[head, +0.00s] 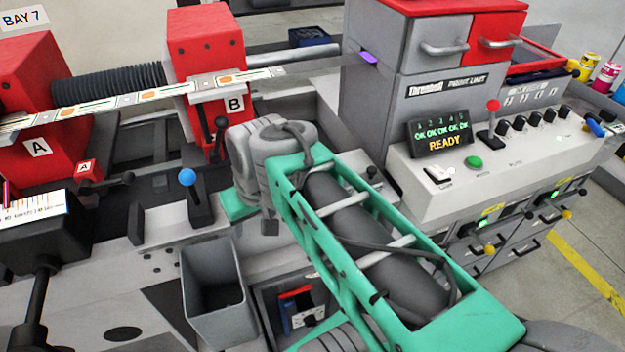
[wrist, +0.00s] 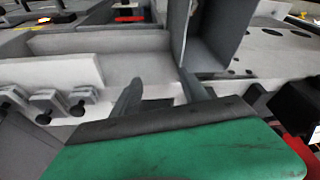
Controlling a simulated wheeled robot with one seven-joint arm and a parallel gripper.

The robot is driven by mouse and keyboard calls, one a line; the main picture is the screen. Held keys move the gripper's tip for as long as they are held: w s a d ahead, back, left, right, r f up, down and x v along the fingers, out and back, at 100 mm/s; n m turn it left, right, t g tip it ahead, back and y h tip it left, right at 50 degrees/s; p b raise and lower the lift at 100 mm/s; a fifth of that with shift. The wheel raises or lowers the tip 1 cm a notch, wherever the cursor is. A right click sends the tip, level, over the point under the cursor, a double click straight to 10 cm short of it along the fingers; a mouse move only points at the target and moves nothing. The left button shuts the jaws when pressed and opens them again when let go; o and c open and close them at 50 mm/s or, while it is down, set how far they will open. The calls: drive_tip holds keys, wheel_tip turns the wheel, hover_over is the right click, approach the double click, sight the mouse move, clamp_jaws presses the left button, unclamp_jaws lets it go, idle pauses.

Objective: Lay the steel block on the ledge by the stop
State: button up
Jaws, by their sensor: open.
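I cannot pick out the steel block with certainty in either view. My gripper shows in the wrist view (wrist: 159,86) with its two dark fingers apart and nothing visible held between them. In the head view my green arm reaches over the machine front, and its bent wrist hides most of the gripper and the deck below it. A small upright grey block (head: 135,224) stands on the machine's front edge, left of the blue-knobbed lever (head: 188,180). I cannot tell whether this is the stop, and the ledge is not clearly distinguishable.
An open grey bin (head: 211,312) hangs at the machine front; it probably also shows in the wrist view (wrist: 219,40). Red towers A (head: 37,110) and B (head: 207,45) carry the label web. The control panel (head: 500,165) stands to the right. A black scanner-like unit (head: 40,240) is front left.

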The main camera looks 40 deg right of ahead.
drive_tip(key=d+r+m+b, duration=0.1)
drive_tip(key=d+b, duration=0.1)
drive_tip(key=d, duration=0.6)
drive_tip(key=d+r+m+b, duration=0.1)
drive_tip(key=d+b, duration=0.2)
drive_tip(key=d, duration=0.5)
drive_tip(key=d+r+h+b, duration=0.1)
drive_tip(key=d+b, duration=0.2)
drive_tip(key=d, duration=0.5)
drive_tip(key=shift+s+d+m, duration=0.15)
drive_tip(key=shift+d+m, duration=0.05)
drive_tip(key=shift+m, duration=0.2)
drive_tip(key=b+x, duration=0.1)
drive_tip(key=x, duration=0.2)
drive_tip(key=b+x, duration=0.2)
drive_tip(key=x, duration=0.1)
drive_tip(key=shift+a, duration=0.15)
drive_tip(key=shift+w+f, duration=0.2)
drive_tip(key=shift+f, duration=0.2)
drive_tip(key=shift+c, duration=0.3)
clamp_jaws()
